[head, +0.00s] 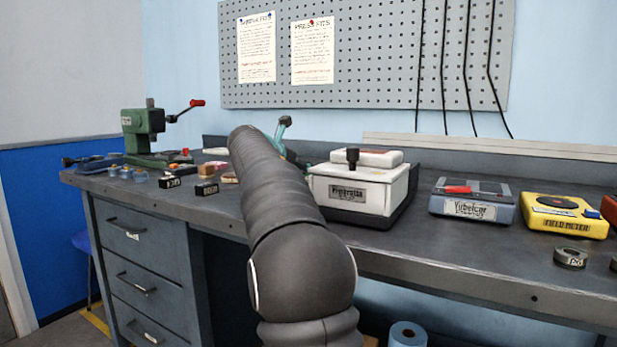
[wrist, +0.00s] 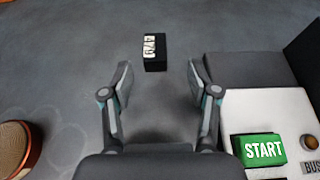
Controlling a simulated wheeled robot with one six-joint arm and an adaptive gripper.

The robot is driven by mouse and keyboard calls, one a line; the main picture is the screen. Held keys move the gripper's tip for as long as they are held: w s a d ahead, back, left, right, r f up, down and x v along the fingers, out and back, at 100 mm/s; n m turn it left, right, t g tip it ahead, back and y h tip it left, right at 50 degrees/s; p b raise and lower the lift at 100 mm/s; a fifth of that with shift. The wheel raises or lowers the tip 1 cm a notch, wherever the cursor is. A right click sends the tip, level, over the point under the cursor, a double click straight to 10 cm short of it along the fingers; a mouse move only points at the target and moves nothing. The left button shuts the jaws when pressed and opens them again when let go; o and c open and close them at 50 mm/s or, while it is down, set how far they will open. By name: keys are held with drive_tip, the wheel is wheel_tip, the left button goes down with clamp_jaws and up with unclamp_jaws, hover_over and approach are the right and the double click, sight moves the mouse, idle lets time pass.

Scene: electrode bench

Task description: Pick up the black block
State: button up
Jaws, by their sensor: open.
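A black block (wrist: 156,64) with a white label lies on the grey bench top in the wrist view. It is ahead of my gripper (wrist: 160,78), near the middle of the gap between the fingertips and apart from both. My gripper is open and empty. In the head view, my arm hides most of the gripper. Two small black labelled blocks show there near the bench's front left, one on the left (head: 169,182) and one on the right (head: 206,189). I cannot tell which, if either, is the block in the wrist view.
A white machine with a green START button (wrist: 262,149) stands close right of my gripper. A round copper-coloured object (wrist: 18,146) is at lower left. In the head view, a green press (head: 145,128) stands at the back left, and a white labelled box (head: 390,190) stands right of my arm.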

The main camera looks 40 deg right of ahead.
drive_tip(key=x, duration=0.5)
drive_tip(key=shift+w+a+f, duration=0.1)
drive_tip(key=shift+w+f, duration=0.05)
drive_tip(key=shift+w, duration=0.2)
clamp_jaws()
